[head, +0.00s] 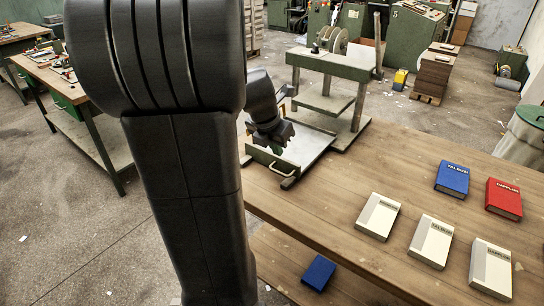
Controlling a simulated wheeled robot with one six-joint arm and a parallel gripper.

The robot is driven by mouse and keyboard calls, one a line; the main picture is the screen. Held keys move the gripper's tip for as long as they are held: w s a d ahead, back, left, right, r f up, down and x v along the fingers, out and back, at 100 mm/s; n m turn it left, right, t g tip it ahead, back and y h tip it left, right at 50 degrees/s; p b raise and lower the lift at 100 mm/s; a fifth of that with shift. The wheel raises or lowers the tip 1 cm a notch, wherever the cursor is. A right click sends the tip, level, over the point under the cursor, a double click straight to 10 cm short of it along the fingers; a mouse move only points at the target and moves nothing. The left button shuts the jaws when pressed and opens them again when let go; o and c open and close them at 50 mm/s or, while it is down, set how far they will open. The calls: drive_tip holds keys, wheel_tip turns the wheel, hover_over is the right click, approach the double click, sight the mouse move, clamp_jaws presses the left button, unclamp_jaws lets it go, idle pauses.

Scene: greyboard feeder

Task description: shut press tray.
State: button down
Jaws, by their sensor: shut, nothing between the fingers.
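The press tray (309,150) is a flat, light grey plate with dark side rails. It sticks out from the green press (333,65) toward the wooden table. A pale bar handle (281,169) sits at the tray's near edge. My gripper (277,149), dark with a green patch near the tips, points down over the tray's near left part, just behind the handle in the picture. It is shut and holds nothing. I cannot tell whether it touches the tray or handle.
The wooden table (330,202) bears three white-grey boxes (431,241), a blue book (453,178) and a red book (504,198). Another blue book (318,273) lies on a lower shelf. A workbench (75,88) stands left. Open floor lies between.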

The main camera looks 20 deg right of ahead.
sight(284, 166)
drive_tip(key=b+x, duration=0.1)
drive_tip(key=x, duration=0.8)
drive_tip(key=shift+d+f, duration=0.1)
drive_tip(key=shift+f, duration=0.2)
